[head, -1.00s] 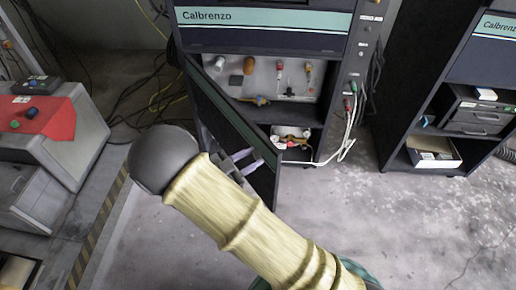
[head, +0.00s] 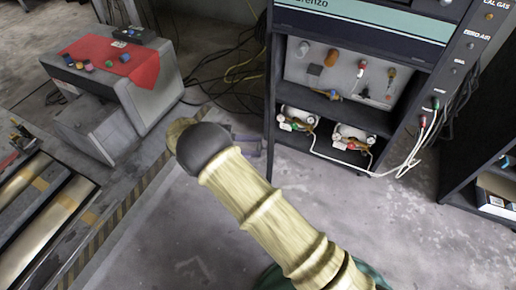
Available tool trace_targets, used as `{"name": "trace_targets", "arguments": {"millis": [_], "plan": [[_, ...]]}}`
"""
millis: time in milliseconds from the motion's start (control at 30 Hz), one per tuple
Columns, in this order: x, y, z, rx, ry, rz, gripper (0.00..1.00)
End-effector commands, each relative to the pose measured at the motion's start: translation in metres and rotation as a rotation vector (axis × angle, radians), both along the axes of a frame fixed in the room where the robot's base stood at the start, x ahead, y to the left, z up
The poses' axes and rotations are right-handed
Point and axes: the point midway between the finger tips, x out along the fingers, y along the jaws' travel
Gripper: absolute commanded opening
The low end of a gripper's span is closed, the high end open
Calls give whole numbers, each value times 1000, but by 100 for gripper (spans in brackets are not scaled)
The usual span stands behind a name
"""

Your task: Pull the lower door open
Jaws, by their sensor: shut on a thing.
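The lower door (head: 269,150) stands open at the left side of the Calbrenzo cabinet (head: 360,20). It shows nearly edge-on, as a thin dark upright strip that reaches down below the cabinet's floor. My gripper (head: 249,144) is partly hidden behind my arm. Its grey-lilac fingers reach to the door's left side and are shut on the door; the exact grip point is hard to make out. The lower compartment is uncovered, with a light panel of fittings (head: 345,75) above and two bottle-like parts with coloured fittings (head: 352,136) on the bottom shelf.
A grey console (head: 140,100) with a red cloth and knobs stands at the left. Rollers (head: 40,210) lie at the lower left behind a striped floor edge. White hoses (head: 415,150) hang at the cabinet's right, near another dark cabinet. The floor in front (head: 390,240) is clear.

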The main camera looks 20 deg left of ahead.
Motion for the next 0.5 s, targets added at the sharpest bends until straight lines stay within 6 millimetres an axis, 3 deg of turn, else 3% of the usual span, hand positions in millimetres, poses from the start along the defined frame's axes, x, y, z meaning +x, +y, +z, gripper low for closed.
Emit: {"name": "trace_targets", "arguments": {"millis": [500], "plan": [[4, 7, 1, -3, -4, -43, 0]]}}
